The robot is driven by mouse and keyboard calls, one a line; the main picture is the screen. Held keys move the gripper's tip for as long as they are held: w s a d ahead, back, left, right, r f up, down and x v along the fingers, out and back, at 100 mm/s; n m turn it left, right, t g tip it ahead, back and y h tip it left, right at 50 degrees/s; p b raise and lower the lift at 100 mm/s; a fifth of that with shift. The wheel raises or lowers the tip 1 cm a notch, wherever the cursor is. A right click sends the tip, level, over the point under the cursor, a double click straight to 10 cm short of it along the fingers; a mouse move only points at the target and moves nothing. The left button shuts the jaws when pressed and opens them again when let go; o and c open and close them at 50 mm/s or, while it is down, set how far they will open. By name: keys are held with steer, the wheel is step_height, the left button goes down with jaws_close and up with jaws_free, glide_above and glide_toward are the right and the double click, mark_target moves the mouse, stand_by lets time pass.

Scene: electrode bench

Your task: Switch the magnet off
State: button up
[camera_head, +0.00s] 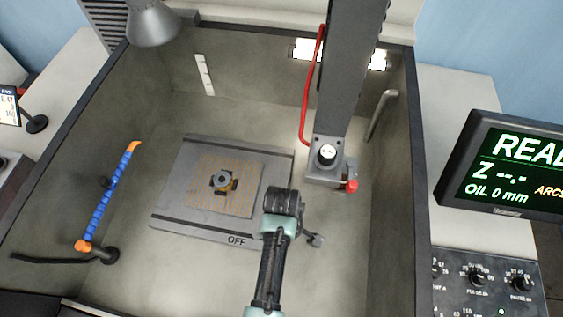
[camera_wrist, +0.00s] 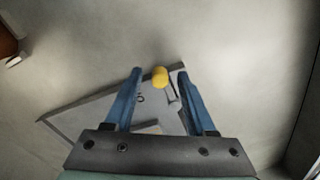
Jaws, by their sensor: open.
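The magnet (camera_head: 180,222) is a grey rectangular plate on the tank floor, and "OFF" is lettered on its near face. It also shows in the wrist view (camera_wrist: 80,121). A yellow knob (camera_wrist: 160,77) lies between the fingertips of my gripper (camera_wrist: 159,70), with a grey lever-like part beside it at the plate's edge. My gripper's two blue fingers are apart, one on each side of the knob. I cannot tell whether either touches it. In the head view my arm covers the plate's near right corner, and the knob is hidden.
The machine head (camera_head: 326,160) with a red-tipped part hangs to the right. A blue segmented hose (camera_head: 108,195) stands at the left.

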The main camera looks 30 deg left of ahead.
steer(key=shift+c, duration=0.3)
jaws_close()
stand_by(1.2)
